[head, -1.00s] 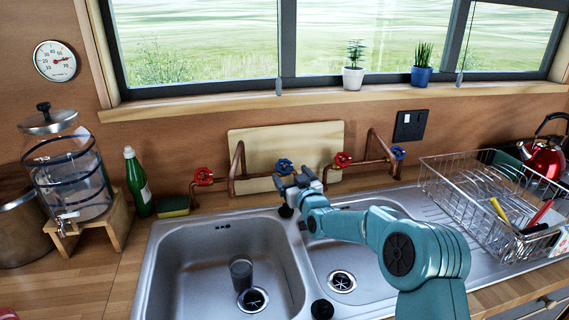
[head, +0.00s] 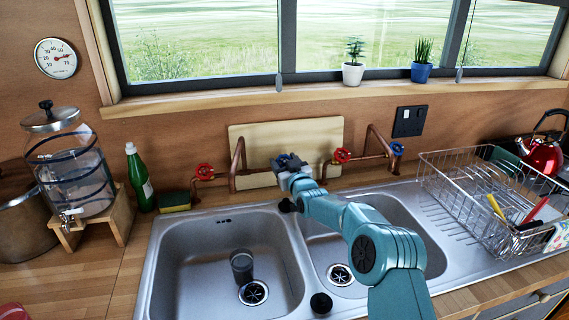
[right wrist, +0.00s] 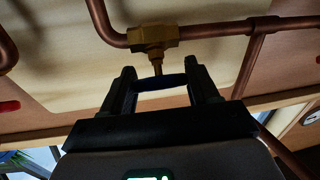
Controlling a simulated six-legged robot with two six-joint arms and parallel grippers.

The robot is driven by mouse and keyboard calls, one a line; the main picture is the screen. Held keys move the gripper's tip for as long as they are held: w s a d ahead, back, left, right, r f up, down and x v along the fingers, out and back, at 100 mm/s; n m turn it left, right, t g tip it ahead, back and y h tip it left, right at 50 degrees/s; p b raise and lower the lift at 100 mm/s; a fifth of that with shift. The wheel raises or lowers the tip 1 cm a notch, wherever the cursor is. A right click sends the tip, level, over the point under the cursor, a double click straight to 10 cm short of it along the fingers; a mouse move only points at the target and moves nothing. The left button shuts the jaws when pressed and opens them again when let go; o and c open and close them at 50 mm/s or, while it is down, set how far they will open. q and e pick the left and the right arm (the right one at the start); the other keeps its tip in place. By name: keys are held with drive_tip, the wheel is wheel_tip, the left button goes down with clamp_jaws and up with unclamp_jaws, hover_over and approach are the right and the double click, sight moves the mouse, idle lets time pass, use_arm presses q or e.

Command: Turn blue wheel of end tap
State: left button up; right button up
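Two blue wheels show on the copper pipes behind the sink in the head view. One blue wheel (head: 282,159) is at the middle, mostly covered by my right gripper (head: 291,164). The other blue wheel (head: 397,149) is at the right end of the pipes, apart from my gripper. In the right wrist view, a dark wheel (right wrist: 161,82) seen edge-on lies between the two fingers of my right gripper (right wrist: 162,84), below a brass valve (right wrist: 153,37). It spans the gap; whether the fingers press on it I cannot tell. My left gripper is not in view.
Red wheels (head: 204,172) and (head: 342,155) sit beside the blue ones. A wooden board (head: 310,133) leans behind the pipes. The double sink (head: 180,285) holds a dark cup (head: 242,264). A wire dish rack (head: 470,205) stands right; a green bottle (head: 139,180) stands left.

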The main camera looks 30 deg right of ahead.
drive_tip(key=shift+f+n+b, duration=0.2)
drive_tip(key=shift+n+b, duration=0.1)
drive_tip(key=shift+b, duration=0.25)
drive_tip(key=shift+r+n+y, duration=0.1)
drive_tip(key=shift+n+y, duration=0.2)
drive_tip(key=shift+y, duration=0.2)
drive_tip(key=shift+r, duration=0.2)
drive_tip(key=shift+n+y+p, duration=0.6)
drive_tip(key=shift+p, duration=0.05)
drive_tip(key=shift+f, duration=0.1)
drive_tip(key=o, duration=1)
drive_tip(key=shift+o, duration=0.2)
drive_tip(key=shift+w, duration=0.1)
